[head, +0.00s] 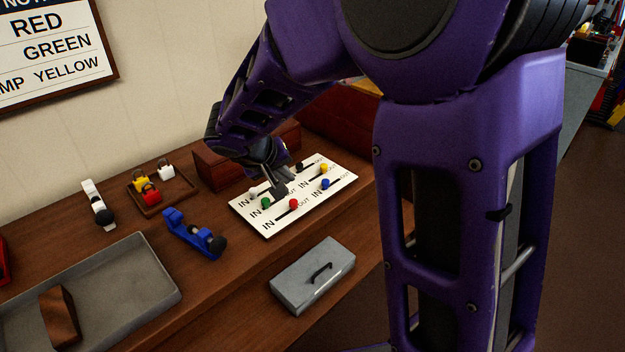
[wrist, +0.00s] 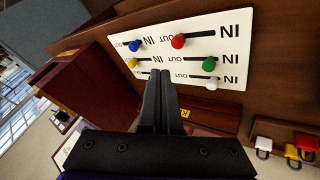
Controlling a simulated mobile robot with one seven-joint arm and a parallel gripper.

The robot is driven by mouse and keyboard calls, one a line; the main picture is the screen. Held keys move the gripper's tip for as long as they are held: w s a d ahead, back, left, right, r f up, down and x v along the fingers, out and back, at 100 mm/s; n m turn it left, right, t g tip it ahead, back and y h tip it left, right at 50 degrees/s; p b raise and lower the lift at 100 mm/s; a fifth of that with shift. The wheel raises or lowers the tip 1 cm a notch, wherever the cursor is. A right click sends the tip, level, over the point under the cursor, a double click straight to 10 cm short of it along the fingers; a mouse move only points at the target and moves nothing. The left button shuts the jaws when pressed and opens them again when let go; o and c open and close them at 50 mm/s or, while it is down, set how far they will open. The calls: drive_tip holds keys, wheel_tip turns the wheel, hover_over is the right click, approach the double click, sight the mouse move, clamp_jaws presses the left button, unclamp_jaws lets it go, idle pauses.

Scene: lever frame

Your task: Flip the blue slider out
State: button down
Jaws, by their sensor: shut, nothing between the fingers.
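The blue slider (head: 325,183) is a round knob on the right side of a white panel (head: 262,230) lying on the wooden bench. It also shows in the wrist view (wrist: 135,46), between an OUT label on its left and an IN label on its right. I cannot tell exactly where it sits along its slot. My gripper (head: 281,190) is shut and empty above the panel's left-middle part, apart from the blue slider. In the wrist view its fingertips (wrist: 160,73) overlap the panel's near edge.
Other sliders share the panel: red (head: 293,203), green (head: 266,202), white (head: 254,190), yellow (head: 323,168) and black (head: 298,166). A grey lidded box (head: 313,274) lies in front. A blue clamp-like object (head: 192,233), padlock tray (head: 150,208) and grey tray (head: 120,302) lie left.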

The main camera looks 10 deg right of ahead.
sight(326, 184)
drive_tip(key=b+x, duration=0.1)
drive_tip(key=x, duration=0.8)
drive_tip(key=shift+w+d+f, duration=0.1)
drive_tip(key=shift+f, duration=0.15)
drive_tip(key=d, duration=0.1)
drive_tip(key=w+d, duration=0.1)
drive_tip(key=d, duration=0.1)
drive_tip(key=shift+d+p, duration=0.1)
drive_tip(key=shift+p, duration=0.2)
drive_tip(key=shift+w+d+f, duration=0.1)
drive_tip(key=shift+w+d, duration=0.1)
drive_tip(key=shift+d, duration=0.2)
drive_tip(key=w+d, duration=0.2)
drive_tip(key=d, duration=0.2)
drive_tip(key=shift+w+d+b, duration=0.1)
drive_tip(key=shift+w+b, duration=0.25)
drive_tip(key=shift+w, duration=0.05)
